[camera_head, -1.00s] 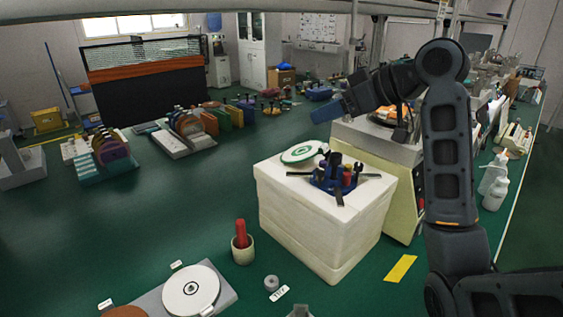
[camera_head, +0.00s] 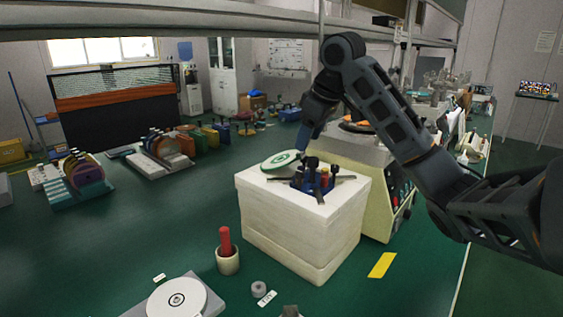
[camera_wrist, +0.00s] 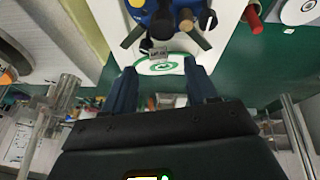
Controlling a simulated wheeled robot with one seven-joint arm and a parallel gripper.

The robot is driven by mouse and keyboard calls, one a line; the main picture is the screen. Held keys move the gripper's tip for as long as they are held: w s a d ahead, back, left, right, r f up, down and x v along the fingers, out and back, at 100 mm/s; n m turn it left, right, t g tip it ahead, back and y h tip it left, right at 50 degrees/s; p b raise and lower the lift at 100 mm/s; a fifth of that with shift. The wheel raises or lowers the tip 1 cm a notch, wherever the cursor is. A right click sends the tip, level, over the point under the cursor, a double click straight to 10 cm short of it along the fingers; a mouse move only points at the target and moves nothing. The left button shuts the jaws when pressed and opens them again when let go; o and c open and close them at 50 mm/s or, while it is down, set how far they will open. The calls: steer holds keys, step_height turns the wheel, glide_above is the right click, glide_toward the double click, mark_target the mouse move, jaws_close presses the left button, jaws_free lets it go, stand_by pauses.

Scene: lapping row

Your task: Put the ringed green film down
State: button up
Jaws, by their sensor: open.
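The ringed green film (camera_head: 281,160) is a pale round disc with a green ring. It lies at the back left corner of the white block's top (camera_head: 318,200). It also shows in the wrist view (camera_wrist: 160,67), partly behind a small tag. My gripper (camera_head: 303,143) hangs just over the disc's back right side. In the wrist view my gripper (camera_wrist: 162,72) is open, its two dark fingers on either side of the disc with nothing held between them. I cannot tell whether the fingers touch the disc.
A white disc with a dark ring (camera_head: 172,303) lies at front left. A red stick stands in a cup (camera_head: 228,259). A cream machine (camera_head: 378,185) stands behind the block.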

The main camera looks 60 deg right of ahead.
steer(key=shift+x, duration=2.2)
steer(key=shift+d, duration=0.15)
jaws_close()
